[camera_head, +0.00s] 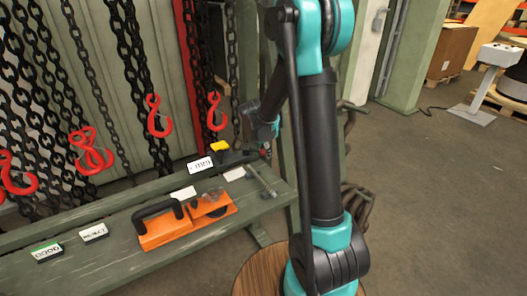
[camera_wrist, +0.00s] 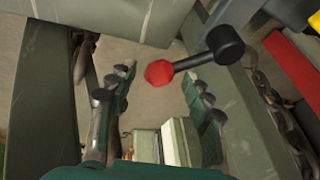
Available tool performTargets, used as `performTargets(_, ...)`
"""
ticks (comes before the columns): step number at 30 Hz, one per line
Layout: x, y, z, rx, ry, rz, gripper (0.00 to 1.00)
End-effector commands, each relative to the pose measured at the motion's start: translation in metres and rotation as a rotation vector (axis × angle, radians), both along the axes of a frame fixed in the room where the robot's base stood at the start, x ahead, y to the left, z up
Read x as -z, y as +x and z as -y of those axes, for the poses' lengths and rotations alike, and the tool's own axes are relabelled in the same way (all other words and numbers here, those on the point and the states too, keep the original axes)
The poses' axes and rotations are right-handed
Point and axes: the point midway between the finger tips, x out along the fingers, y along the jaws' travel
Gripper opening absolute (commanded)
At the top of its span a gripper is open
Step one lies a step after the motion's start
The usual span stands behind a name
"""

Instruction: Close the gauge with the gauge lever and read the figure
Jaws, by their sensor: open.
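The gauge (camera_head: 238,157) is a dark body with a yellow part at the bench's back edge in the head view. A white plate (camera_head: 200,164) marked "mm" is beside it; I can read no figure. In the wrist view the gauge lever (camera_wrist: 190,64) is a short black arm with a red knob (camera_wrist: 158,73), running from a black round hub (camera_wrist: 226,45). My gripper (camera_wrist: 156,77) is open, and the knob appears between its fingertips. I cannot tell whether they touch it.
The green bench (camera_head: 110,268) carries an orange tool (camera_head: 160,230) with a black handle, several white tags and a small counter (camera_head: 47,252). A metal bolt (camera_head: 262,181) lies near the bench's right end. Chains with red hooks (camera_head: 158,116) hang behind.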

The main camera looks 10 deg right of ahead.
Motion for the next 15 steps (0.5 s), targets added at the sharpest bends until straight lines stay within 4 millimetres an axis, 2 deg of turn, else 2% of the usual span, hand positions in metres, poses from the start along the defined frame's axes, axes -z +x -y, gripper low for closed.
performTargets(6,0.0100,0.0037,0.0026,0.000,0.000,0.000,0.51)
performTargets(14,0.0106,0.0039,0.0027,-0.001,0.000,0.000,0.51)
performTargets(15,0.0106,0.0039,0.0027,-0.001,0.000,0.000,0.47)
